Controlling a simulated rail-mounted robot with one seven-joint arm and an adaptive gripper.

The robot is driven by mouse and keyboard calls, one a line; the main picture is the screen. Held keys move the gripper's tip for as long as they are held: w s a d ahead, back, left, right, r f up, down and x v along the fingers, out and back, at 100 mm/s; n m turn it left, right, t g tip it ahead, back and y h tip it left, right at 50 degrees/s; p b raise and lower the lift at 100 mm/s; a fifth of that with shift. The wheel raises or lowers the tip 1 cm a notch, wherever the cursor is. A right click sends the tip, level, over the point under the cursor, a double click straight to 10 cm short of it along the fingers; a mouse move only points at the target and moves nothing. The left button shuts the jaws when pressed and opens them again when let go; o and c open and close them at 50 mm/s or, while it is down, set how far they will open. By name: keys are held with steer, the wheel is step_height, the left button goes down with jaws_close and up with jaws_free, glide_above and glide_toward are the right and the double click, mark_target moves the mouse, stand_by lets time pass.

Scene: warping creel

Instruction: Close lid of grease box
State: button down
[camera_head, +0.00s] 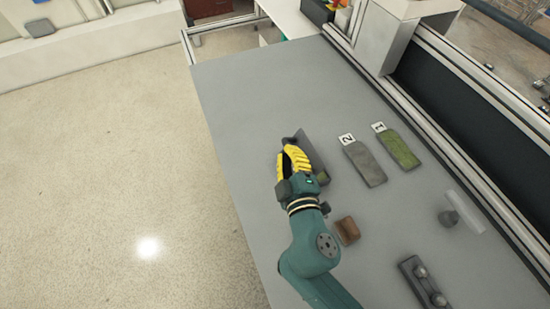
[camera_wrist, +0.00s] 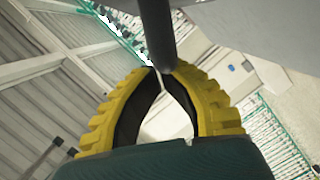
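The grey grease box (camera_head: 322,176) is on the grey table, largely hidden by my gripper. A flat grey panel (camera_head: 313,150), which looks like its lid, stands tilted beside the yellow fingers. My gripper (camera_head: 289,145) is at the panel's left side, by a dark knob-like end (camera_head: 288,140). In the wrist view, the tips of my gripper (camera_wrist: 163,70) close in on the end of a dark rod-like handle (camera_wrist: 157,32). A smooth grey surface (camera_wrist: 270,25) fills the upper right there. How the handle joins the lid is hidden.
Grey block 2 (camera_head: 364,164) and green block 1 (camera_head: 398,149) lie right of the gripper. A brown block (camera_head: 347,231) sits near my wrist. A dark holder (camera_head: 423,283) and a grey knob with clear plate (camera_head: 450,217) are nearer. The table's far left (camera_head: 255,90) is clear.

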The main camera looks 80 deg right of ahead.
mark_target(307, 156)
steer(key=shift+s+d+r+m+y+p, duration=0.15)
steer(key=shift+s+d+m+p, duration=0.15)
steer(key=shift+s+m, duration=0.2)
steer(key=shift+s+d+f+m+y+p, duration=0.1)
steer(key=shift+s+d+m+y+p, duration=0.05)
steer(key=shift+s+d+m, duration=0.3)
steer(key=s+m, duration=0.1)
steer(key=d+m+p, duration=0.1)
steer(key=s+m+y, duration=0.1)
steer(key=shift+s+d+f+t+p, duration=0.2)
steer(key=shift+s+f+t+p, duration=0.1)
steer(key=shift+t+p, duration=0.1)
steer(key=shift+s+d+f+p, duration=0.6)
steer(key=shift+s+d+f, duration=0.2)
steer(key=shift+s+f, duration=0.3)
steer(key=r+p, duration=0.1)
steer(key=r, duration=0.1)
steer(key=r+p, duration=0.1)
steer(key=shift+w+a+r+p, duration=0.15)
steer(key=shift+w+r+p, duration=0.1)
steer(key=shift+r+p, duration=0.1)
steer(key=b+v, duration=0.3)
steer(key=v, duration=0.7)
steer(key=shift+s+r, duration=0.2)
